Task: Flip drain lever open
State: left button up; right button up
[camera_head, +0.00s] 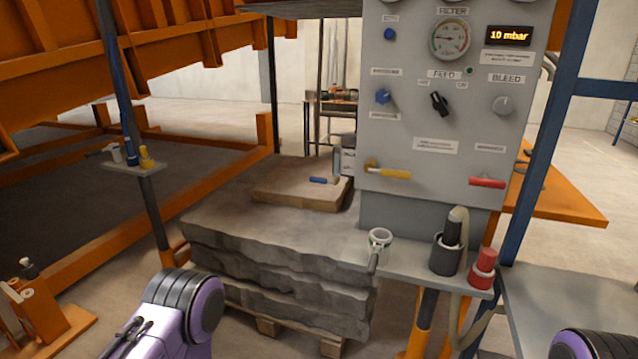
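The grey control panel (440,120) stands right of centre. A lever with a yellow handle (390,172) lies about level, pointing right, low on its left side. A lever with a red handle (487,182) also lies about level, low on its right side. The small labels are too blurred to tell which lever is the drain. A blue-handled piece (323,181) rests on the stone slab. Parts of my purple and black arms show at the bottom left and bottom right corner. Neither gripper is in view, and nothing of mine touches the panel.
A grey shelf (408,268) below the panel holds a white roll (379,243), a dark holder with a hose (445,255) and a red-topped item (483,268). Stacked stone (275,240) sits left of it. Blue post (540,140) stands right of the panel.

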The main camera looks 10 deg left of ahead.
aim_at(312, 178)
jog(key=u, duration=0.6)
jog(key=i, duration=0.8)
jog(key=u, duration=0.8)
